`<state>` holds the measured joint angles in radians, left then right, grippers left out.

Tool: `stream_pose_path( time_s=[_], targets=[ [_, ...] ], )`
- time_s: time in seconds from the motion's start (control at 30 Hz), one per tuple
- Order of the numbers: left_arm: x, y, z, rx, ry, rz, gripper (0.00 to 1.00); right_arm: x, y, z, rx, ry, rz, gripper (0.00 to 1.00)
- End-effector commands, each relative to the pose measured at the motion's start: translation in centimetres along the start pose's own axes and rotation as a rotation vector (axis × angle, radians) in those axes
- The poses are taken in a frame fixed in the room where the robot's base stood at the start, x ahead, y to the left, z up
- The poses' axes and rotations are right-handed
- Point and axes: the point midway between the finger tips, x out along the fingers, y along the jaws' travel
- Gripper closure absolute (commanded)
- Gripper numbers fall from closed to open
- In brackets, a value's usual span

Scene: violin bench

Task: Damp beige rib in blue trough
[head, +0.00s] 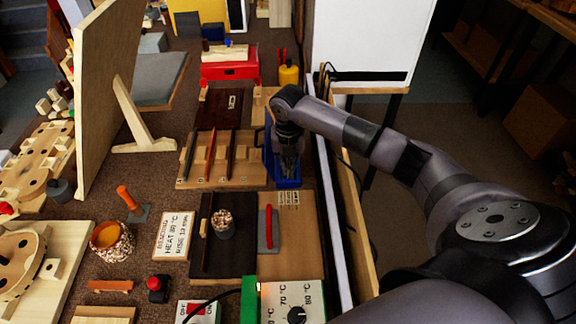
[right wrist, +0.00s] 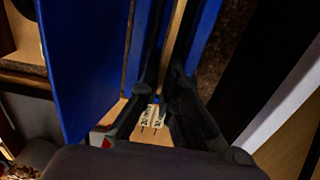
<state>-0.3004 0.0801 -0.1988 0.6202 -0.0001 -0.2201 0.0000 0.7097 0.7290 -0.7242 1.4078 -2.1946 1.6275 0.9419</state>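The blue trough (head: 290,184) is a narrow open box beside the wooden rib rack, in the middle of the head view. My right gripper (head: 289,172) points down into it and hides most of its inside. In the right wrist view, the trough's blue wall (right wrist: 78,60) stands left of the fingers. The beige rib (right wrist: 173,45) shows there as a thin pale strip between the two dark fingers (right wrist: 170,75), which are closed on it. I cannot make out the rib in the head view, nor how deep it reaches. My left gripper is not in view.
The wooden rack (head: 250,172) left of the trough holds several darker strips. A red-handled tool (head: 268,228) and a small cup (head: 223,222) stand nearer. A red box (head: 230,70) and yellow bottle (head: 288,75) are behind. A long white rail (head: 335,235) runs along the right edge.

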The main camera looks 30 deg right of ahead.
Motion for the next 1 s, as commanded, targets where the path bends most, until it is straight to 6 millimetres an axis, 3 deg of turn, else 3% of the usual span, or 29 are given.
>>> stream_pose_path(
  time_s=[0.13,0.2,0.5,1.0],
  targets=[
    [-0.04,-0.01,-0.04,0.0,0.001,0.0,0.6,-0.04,-0.01,0.0,0.0,0.0,0.0,1.0],
    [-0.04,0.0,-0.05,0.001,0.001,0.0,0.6,-0.03,-0.01,0.0,0.0,0.0,0.0,0.91],
    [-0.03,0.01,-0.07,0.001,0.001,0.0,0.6,0.01,-0.06,-0.02,0.0,0.001,-0.002,0.72],
    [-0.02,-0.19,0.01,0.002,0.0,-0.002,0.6,-0.1,-0.13,-0.01,0.001,0.001,-0.004,0.72]
  ],
)
